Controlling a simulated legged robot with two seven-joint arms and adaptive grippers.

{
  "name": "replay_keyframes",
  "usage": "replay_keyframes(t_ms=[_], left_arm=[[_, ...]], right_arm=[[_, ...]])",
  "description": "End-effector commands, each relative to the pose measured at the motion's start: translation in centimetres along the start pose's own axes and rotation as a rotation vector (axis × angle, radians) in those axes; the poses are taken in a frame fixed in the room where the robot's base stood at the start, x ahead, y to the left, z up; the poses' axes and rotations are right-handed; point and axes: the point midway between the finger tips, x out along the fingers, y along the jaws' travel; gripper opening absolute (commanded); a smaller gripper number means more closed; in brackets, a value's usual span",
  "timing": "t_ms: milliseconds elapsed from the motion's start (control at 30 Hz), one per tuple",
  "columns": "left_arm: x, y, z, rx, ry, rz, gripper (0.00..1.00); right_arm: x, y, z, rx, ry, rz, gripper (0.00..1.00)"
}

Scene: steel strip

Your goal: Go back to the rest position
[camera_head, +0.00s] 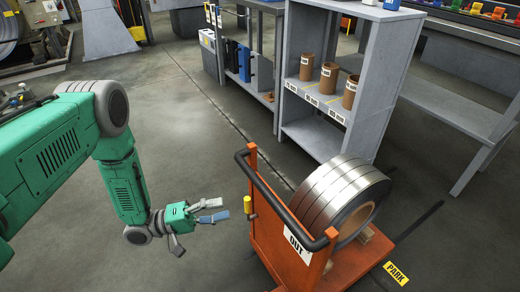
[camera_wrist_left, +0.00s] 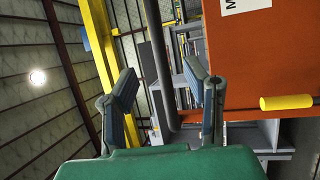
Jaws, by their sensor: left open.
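My left gripper (camera_head: 211,210) is open and empty at the end of the green arm that comes in from the left in the head view. It is in the air to the left of the orange cart (camera_head: 277,238), apart from it. In the left wrist view its two fingers (camera_wrist_left: 165,95) stand apart with nothing between them. The orange cart panel (camera_wrist_left: 265,60) with a yellow handle (camera_wrist_left: 286,102) fills the right of that view. My right gripper is not in view.
The cart carries a steel coil (camera_head: 340,195) and a sign reading OUT. Behind it stands a grey shelf (camera_head: 345,130) with several brown cylinders. Floor left of the cart is clear.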

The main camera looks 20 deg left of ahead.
Motion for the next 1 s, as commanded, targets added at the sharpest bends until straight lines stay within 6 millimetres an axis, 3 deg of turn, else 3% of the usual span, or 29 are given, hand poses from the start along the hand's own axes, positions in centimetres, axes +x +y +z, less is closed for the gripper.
replay_keyframes(t_ms=[133,267,367,433,567,700,833,1000], left_arm=[[0.4,-0.1,0.0,0.011,0.010,-0.016,0.41],[2.4,-0.8,0.3,0.100,0.072,-0.144,0.41],[3.8,-2.2,1.2,0.218,0.126,-0.369,0.41],[3.7,-3.4,2.6,0.302,0.126,-0.576,0.41],[0.5,-4.5,6.5,0.413,0.019,-0.983,0.41],[-5.5,-3.0,11.8,0.453,-0.209,-1.359,0.41],[-10.1,-0.4,15.5,0.433,-0.394,-1.566,0.41],[-12.5,1.3,17.5,0.404,-0.500,-1.665,0.41]], right_arm=[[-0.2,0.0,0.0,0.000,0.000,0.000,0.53],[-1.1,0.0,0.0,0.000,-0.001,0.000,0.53],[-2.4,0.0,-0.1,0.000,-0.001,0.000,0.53],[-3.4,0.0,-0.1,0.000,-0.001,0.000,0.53],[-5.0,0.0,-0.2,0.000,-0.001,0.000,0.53],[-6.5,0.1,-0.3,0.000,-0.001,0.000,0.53],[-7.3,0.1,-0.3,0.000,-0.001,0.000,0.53],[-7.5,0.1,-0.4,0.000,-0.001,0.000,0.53]])
